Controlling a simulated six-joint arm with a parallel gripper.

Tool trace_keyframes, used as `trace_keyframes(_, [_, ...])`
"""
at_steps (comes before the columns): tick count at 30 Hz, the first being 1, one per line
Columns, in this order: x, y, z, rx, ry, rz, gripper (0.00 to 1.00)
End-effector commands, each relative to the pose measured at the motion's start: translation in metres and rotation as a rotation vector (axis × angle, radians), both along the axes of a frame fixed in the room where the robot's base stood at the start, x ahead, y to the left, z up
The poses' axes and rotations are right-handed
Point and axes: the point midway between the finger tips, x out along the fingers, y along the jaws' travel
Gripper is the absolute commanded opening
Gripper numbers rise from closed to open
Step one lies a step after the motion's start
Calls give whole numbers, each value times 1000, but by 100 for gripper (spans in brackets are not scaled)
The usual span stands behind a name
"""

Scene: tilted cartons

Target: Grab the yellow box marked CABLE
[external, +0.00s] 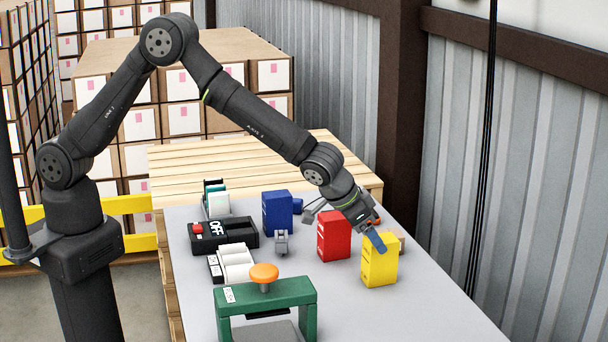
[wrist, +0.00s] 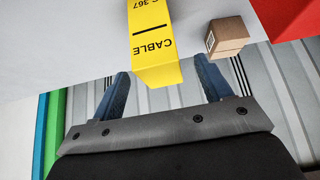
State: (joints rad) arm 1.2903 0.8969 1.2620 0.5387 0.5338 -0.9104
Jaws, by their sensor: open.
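The yellow box (external: 380,268) stands upright on the grey table in the external view, at the right end of a row of coloured boxes. In the wrist view the yellow box (wrist: 155,55) shows the word CABLE upside down. My gripper (external: 375,240) is at the top of the box in the external view, with one blue finger seen against it. In the wrist view my gripper (wrist: 161,70) is open, with one finger on each side of the box's near end. Small gaps show between fingers and box.
A red box (external: 334,236) stands close to the left of the yellow box. A small brown carton (wrist: 227,37) is beside it. A blue box (external: 277,213) and a green stand (external: 265,291) with an orange knob are further left. Bare table lies in front.

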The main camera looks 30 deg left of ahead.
Motion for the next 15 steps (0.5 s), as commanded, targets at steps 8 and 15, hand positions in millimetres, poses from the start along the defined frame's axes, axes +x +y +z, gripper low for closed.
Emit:
trace_keyframes(8, [11,-12,-29,3,1,1,71])
trace_keyframes(15, [18,-20,-43,1,0,1,71])
